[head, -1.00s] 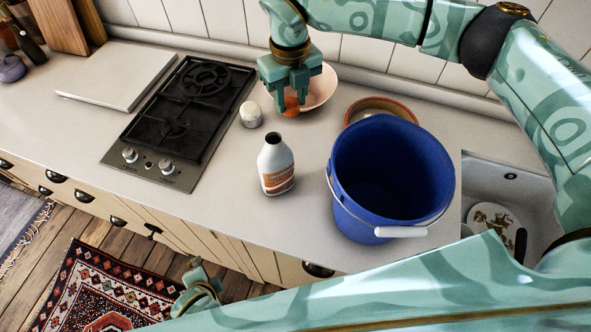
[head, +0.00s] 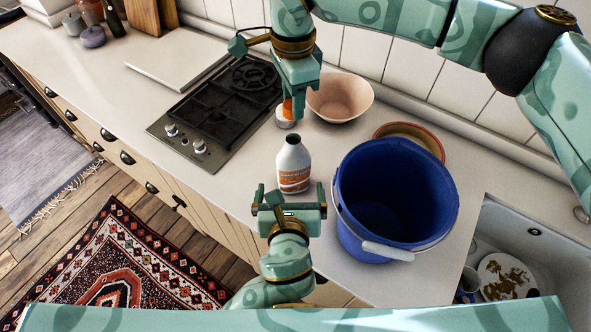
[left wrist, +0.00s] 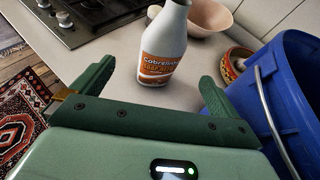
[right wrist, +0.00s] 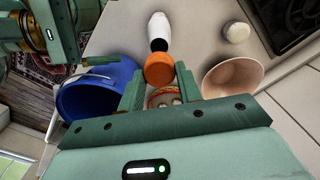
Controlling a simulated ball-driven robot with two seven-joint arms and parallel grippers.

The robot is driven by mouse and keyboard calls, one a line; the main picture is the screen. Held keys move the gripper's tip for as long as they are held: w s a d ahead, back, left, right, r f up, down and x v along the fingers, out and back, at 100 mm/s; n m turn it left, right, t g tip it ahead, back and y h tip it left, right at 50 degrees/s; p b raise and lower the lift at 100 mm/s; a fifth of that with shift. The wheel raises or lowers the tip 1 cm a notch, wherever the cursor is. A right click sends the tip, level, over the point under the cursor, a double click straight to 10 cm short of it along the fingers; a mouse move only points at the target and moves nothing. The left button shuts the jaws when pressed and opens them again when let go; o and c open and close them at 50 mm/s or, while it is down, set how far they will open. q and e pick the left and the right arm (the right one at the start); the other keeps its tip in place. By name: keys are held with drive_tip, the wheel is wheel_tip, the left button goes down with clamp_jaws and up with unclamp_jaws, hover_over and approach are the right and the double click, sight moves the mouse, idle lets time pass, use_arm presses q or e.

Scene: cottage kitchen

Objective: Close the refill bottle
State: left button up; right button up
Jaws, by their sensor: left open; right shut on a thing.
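The refill bottle (head: 293,168), white with an orange label, stands upright on the counter, its dark open neck uncovered. It also shows in the left wrist view (left wrist: 165,45) and the right wrist view (right wrist: 158,28). My right gripper (head: 293,108) is shut on an orange cap (right wrist: 159,68) and holds it above the counter, behind the bottle and apart from it. My left gripper (head: 290,192) is open and empty, low in front of the bottle. In the left wrist view the bottle stands ahead, between the two spread fingers, with a gap left.
A blue bucket (head: 350,205) stands close right of the bottle. A pink bowl (head: 350,92) and a brown-rimmed bowl (head: 425,135) are behind. A white jar (right wrist: 236,32) stands near the gas hob (head: 215,125). The sink (head: 550,245) is at right. Counter left of the bottle is clear.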

sight(293, 169)
drive_tip(key=shift+s+d+r, duration=0.1)
drive_tip(key=shift+s, duration=0.05)
use_arm(q)
drive_tip(key=shift+d+r+m, duration=0.1)
drive_tip(key=shift+d+m, duration=0.2)
drive_tip(key=shift+d, duration=0.05)
drive_tip(key=shift+a, duration=0.1)
drive_tip(key=x, duration=1.2)
drive_tip(key=c, duration=1.5)
use_arm(e)
drive_tip(key=shift+f, duration=2.55)
